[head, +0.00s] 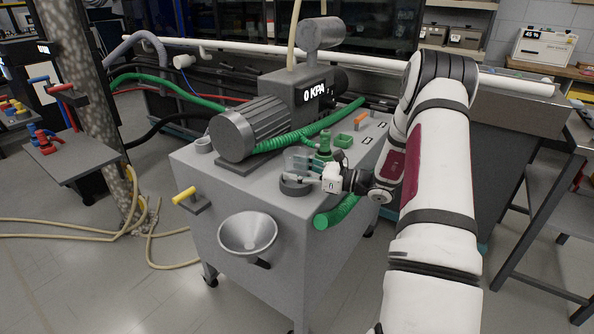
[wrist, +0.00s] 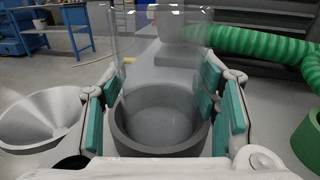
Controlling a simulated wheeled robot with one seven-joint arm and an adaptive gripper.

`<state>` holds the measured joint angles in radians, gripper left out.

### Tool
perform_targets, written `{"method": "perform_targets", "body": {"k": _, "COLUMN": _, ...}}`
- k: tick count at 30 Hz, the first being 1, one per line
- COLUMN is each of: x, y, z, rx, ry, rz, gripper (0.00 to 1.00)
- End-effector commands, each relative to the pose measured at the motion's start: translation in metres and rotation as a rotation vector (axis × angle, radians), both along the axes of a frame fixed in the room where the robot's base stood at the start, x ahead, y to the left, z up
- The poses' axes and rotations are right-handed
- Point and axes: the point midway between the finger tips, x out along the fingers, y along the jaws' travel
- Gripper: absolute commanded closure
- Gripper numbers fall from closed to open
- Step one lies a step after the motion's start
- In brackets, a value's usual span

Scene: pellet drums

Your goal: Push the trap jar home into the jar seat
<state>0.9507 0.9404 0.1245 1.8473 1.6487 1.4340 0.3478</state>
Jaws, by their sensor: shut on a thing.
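The trap jar (head: 296,160) is a clear, see-through vessel on the cart's top, upright over the jar seat. It also shows in the wrist view (wrist: 128,48), between my teal finger pads. The jar seat (head: 294,189) is a dark grey round ring, seen from above in the wrist view (wrist: 160,143). My gripper (head: 305,178) comes in from the right and is shut on the jar, just above the seat. Its pads (wrist: 160,98) flank the jar on both sides. The jar's lower edge is hard to make out, so I cannot tell how deep it sits.
A green fitting (head: 325,143) and green hose (head: 338,211) are close to my gripper. A funnel (head: 248,232) sticks out in front.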

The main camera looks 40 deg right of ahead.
Motion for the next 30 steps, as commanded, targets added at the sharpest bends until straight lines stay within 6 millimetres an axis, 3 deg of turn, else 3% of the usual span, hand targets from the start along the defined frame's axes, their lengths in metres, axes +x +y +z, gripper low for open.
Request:
{"method": "perform_targets", "body": {"k": 10, "x": 0.0, "y": 0.0, "z": -0.004, "rx": -0.001, "ry": -0.002, "rz": 0.0, "gripper": 0.79}}
{"method": "perform_targets", "body": {"k": 11, "x": 0.0, "y": 0.0, "z": -0.003, "rx": -0.002, "ry": -0.001, "rz": 0.0, "gripper": 0.38}}
{"method": "perform_targets", "body": {"k": 13, "x": 0.0, "y": 0.0, "z": -0.003, "rx": -0.002, "ry": -0.001, "rz": 0.0, "gripper": 0.24}}
{"method": "perform_targets", "body": {"k": 26, "x": -0.002, "y": -0.001, "z": 0.003, "rx": -0.002, "ry": -0.001, "rz": -0.001, "gripper": 0.24}}
{"method": "perform_targets", "body": {"k": 30, "x": -0.019, "y": -0.014, "z": 0.002, "rx": -0.002, "ry": -0.001, "rz": -0.004, "gripper": 0.24}}
